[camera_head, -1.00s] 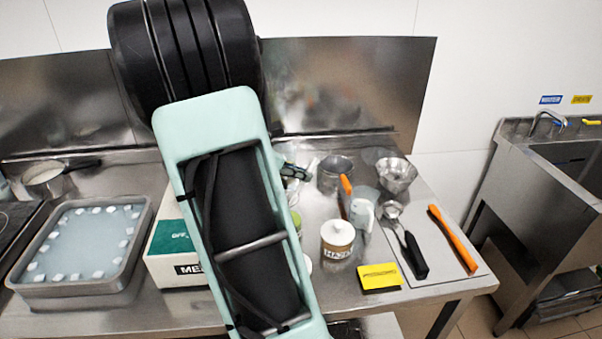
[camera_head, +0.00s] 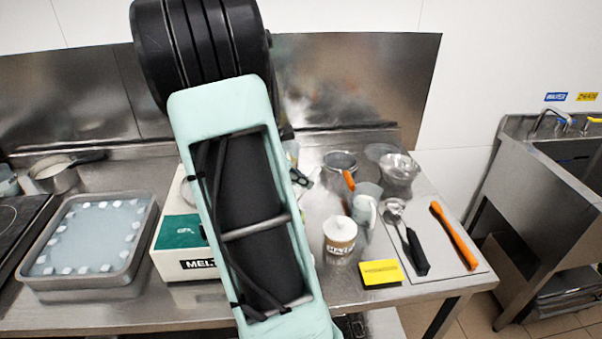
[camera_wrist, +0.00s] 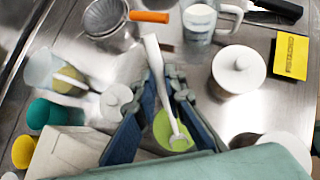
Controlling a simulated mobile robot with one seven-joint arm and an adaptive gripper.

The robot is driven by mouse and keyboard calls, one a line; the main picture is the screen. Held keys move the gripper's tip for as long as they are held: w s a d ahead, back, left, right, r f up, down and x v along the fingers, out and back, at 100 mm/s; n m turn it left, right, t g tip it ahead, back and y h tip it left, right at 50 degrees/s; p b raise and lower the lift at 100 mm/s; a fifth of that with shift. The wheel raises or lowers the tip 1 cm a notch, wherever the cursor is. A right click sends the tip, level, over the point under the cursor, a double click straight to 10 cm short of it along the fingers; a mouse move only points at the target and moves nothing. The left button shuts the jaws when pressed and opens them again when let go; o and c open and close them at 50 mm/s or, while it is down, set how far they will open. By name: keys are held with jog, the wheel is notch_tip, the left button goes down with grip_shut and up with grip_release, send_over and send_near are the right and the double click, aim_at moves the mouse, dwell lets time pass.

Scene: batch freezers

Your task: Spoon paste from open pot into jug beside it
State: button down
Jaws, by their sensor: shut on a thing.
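My gripper (camera_wrist: 166,77) is shut on a white spoon (camera_wrist: 152,50) in the wrist view. The spoon's handle rises past the fingertips, and its bowl end hangs down over the open pot (camera_wrist: 162,124), which shows a light green inside. I cannot tell whether the spoon's tip touches the paste. The clear jug (camera_wrist: 199,20) with a handle stands at the top of the wrist view, beyond the fingertips. It also stands right of my arm in the head view (camera_head: 366,204). My arm hides the gripper's jaws and the open pot in the head view.
A white box (camera_head: 187,263) and a tray (camera_head: 140,270) lie left.

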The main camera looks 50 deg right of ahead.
aim_at(320, 166)
jog(key=shift+s+d+f+y+p, duration=0.15)
jog(key=shift+d+f+y+p, duration=0.35)
jog(key=shift+p, duration=1.4)
jog(key=shift+s+d+f+y+p, duration=0.15)
jog(key=shift+d+y+p, duration=0.5)
jog(key=shift+p, duration=1.25)
jog(key=shift+d+f+y+p, duration=0.2)
jog(key=shift+y+p, duration=0.15)
jog(key=shift+p, duration=0.5)
jog(key=shift+w+r+t, duration=0.1)
jog(key=shift+r+t, duration=0.05)
jog(key=shift+t, duration=0.15)
jog(key=shift+d+r, duration=0.15)
jog(key=shift+r, duration=1.35)
jog(key=shift+s+d+y, duration=0.3)
jog(key=shift+d+y, duration=0.45)
jog(key=shift+y, duration=0.05)
jog(key=shift+d+r+t+y, duration=0.25)
jog(key=shift+d+y, duration=0.25)
jog(key=shift+y, duration=0.6)
jog(key=shift+s, duration=0.15)
